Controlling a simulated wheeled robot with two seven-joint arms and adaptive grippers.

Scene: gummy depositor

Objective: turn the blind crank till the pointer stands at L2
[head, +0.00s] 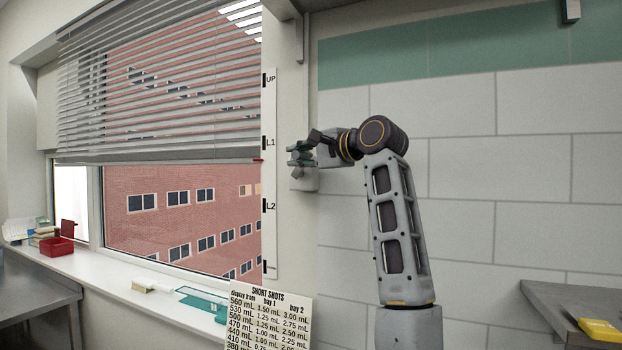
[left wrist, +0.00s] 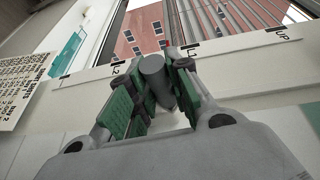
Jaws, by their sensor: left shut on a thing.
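The grey slatted blind (head: 160,85) hangs partly lowered over the window. Its red pointer (head: 258,160) at the bottom right corner stands a little below the L1 mark and well above the L2 mark on the white scale strip (head: 270,180). My left gripper (head: 303,155) is at the blind crank (head: 303,182) on the wall just right of the strip. In the left wrist view its green-padded fingers are shut on the crank's grey round handle (left wrist: 154,72). The gripper hides most of the crank in the head view. My right gripper is not in view.
A red bin (head: 58,246) stands on the window sill at the left. A SHORT SHOTS chart (head: 270,318) stands below the strip. A grey table with a yellow item (head: 598,328) is at the lower right. The tiled wall right of my arm is clear.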

